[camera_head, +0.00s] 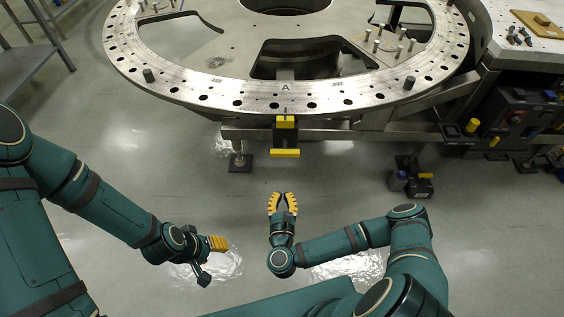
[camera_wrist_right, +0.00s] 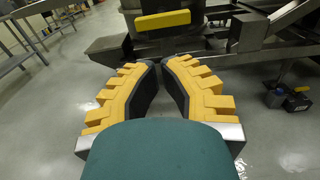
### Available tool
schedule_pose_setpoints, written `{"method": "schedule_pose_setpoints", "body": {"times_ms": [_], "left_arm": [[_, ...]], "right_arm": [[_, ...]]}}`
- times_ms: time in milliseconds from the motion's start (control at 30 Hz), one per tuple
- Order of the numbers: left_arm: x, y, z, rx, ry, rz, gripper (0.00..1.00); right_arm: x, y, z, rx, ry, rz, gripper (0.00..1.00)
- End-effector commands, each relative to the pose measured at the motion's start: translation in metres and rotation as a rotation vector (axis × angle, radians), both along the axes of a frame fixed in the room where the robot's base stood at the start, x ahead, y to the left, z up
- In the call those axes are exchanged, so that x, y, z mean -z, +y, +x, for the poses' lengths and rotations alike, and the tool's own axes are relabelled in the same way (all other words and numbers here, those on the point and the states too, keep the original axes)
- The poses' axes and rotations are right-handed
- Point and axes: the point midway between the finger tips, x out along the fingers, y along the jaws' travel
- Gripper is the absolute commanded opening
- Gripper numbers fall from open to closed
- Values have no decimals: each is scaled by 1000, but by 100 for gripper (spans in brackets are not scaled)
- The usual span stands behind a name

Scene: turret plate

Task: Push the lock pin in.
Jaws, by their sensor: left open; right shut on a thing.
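The lock pin appears to be the black part with a yellow bar handle (camera_head: 285,153) at the front of the turret plate (camera_head: 228,101), below the letter A. A yellow block sits just above it at the rim. The yellow bar also shows at the top of the right wrist view (camera_wrist_right: 163,20). My right gripper (camera_head: 283,197) is in front of the bar and apart from it. Its yellow fingers close together at the tips (camera_wrist_right: 157,62), with no object visible between them. My left gripper (camera_head: 224,243) is open, low and to the left, away from the plate, seen nearly edge-on.
The plate rests on a grey frame (camera_head: 340,131) with feet on the floor. A black unit with yellow knobs (camera_head: 505,120) stands at the right, under a side table (camera_head: 530,45). The floor between my grippers and the frame is clear.

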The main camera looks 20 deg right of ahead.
Motion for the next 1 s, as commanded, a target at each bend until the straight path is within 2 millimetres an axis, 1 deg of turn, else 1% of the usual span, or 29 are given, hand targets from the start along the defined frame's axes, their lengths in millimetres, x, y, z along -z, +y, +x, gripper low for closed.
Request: {"method": "schedule_pose_setpoints", "body": {"times_ms": [233,367,467,800,1000], "left_arm": [[0,0,0,0,0,0,47],[1,0,0,0,0,0,47],[1,0,0,0,1,0,47],[4,0,-1,2,2,0,47],[6,0,-2,3,4,0,47]], "right_arm": [[0,0,3,-2,1,-3,0],[0,-4,15,-3,0,-3,0],[0,-9,31,-2,-1,-6,0],[0,-27,95,-3,0,-5,0],[0,-34,122,-4,1,-4,0]]}}
